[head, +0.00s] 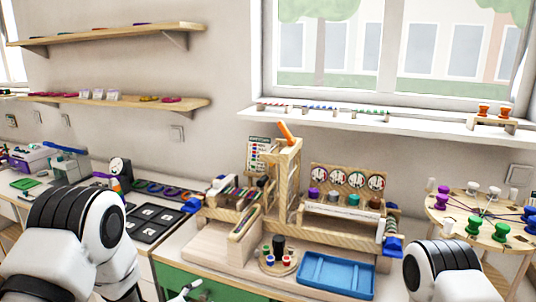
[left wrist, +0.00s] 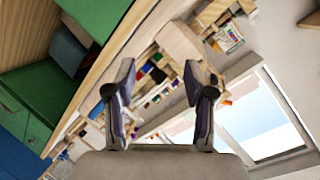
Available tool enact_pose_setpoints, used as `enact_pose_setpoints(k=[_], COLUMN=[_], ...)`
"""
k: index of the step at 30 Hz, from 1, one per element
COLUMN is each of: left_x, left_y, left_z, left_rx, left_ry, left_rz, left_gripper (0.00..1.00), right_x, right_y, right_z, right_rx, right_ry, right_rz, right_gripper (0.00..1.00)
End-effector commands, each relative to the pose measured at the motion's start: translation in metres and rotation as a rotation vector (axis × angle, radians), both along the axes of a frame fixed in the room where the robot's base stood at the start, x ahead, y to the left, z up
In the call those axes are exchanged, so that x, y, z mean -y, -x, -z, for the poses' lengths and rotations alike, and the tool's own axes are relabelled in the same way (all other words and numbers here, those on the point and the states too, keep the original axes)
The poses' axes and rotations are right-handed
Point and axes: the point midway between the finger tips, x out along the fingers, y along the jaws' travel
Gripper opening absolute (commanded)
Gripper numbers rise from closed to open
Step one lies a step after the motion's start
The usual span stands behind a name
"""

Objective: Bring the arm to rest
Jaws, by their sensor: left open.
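My left gripper (left wrist: 159,78) shows in the left wrist view with its two dark fingers spread apart and nothing between them. The wooden bead stand and shelves appear tilted beyond the fingers, well away from them. In the head view my left arm comes in at the lower left and my right arm at the lower right, both white with black joints. My right gripper is out of the frame.
A wooden stand (head: 284,185) with an orange-topped post is on the bench, with a blue tray (head: 337,274) in front. A round spool table (head: 450,208) stands at the right. A dark board (head: 150,222) lies at the left. Two wall shelves and a window sill (head: 375,124) are behind.

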Motion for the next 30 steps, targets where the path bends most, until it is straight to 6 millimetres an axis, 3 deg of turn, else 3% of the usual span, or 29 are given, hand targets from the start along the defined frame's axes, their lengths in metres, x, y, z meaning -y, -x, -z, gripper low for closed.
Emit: enact_pose_setpoints(k=[1,5,8,9,12,15,17,21,30], left_x=[-0.005,-0.022,-0.038,-0.044,-0.060,-0.071,-0.076,-0.078,-0.078], left_y=[0.018,0.082,0.154,0.186,0.270,0.339,0.367,0.378,0.377], left_z=[0.026,0.098,0.151,0.168,0.195,0.196,0.191,0.192,0.192], left_rx=[-0.075,-0.327,-0.578,-0.683,-0.939,-1.143,-1.224,-1.263,-1.258], left_ry=[0.010,0.054,0.106,0.128,0.185,0.247,0.287,0.360,0.367], left_rz=[-0.023,-0.128,-0.263,-0.330,-0.539,-0.792,-0.946,-1.104,-1.107], left_gripper=[0.53,0.53,0.53,0.53,0.53,0.53,0.53,0.53,0.53], right_x=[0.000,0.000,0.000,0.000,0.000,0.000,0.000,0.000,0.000], right_y=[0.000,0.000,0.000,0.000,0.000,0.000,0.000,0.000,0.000], right_z=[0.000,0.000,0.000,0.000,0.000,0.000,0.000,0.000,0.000], right_rx=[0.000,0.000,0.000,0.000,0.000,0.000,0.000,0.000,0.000], right_ry=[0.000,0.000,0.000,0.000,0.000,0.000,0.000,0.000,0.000], right_rz=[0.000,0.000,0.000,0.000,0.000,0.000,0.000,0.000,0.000], right_gripper=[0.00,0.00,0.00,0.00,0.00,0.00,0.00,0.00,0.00])
